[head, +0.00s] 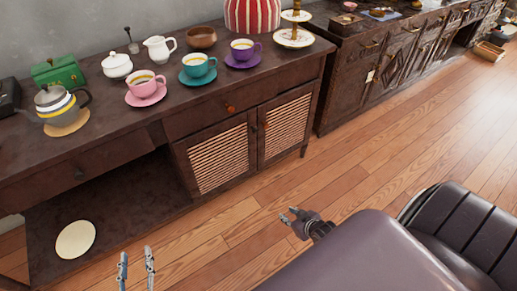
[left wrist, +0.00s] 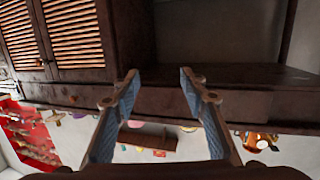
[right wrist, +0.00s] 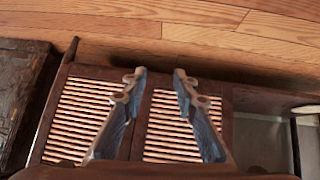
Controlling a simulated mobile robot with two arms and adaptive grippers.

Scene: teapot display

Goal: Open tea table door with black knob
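The dark wooden tea table (head: 108,135) stands along the wall. Its two slatted doors, left (head: 217,158) and right (head: 286,125), are shut in the head view. Small dark knobs sit by the seam between them, the left door's knob (head: 254,128) beside the right door's knob (head: 266,126). My right gripper (head: 288,214) is open and empty, apart from the table and in front of the doors. In the right wrist view its open fingers (right wrist: 160,72) are over the slatted doors (right wrist: 178,125). My left gripper (head: 136,254) is open and empty, low before the open shelf bay.
A teapot (head: 54,100), cups (head: 198,68) and other tea things stand on the tabletop. A round pale plate (head: 75,240) lies in the open bay. A second dark cabinet (head: 385,70) adjoins at right. Wooden floor (head: 380,150) before the doors is clear.

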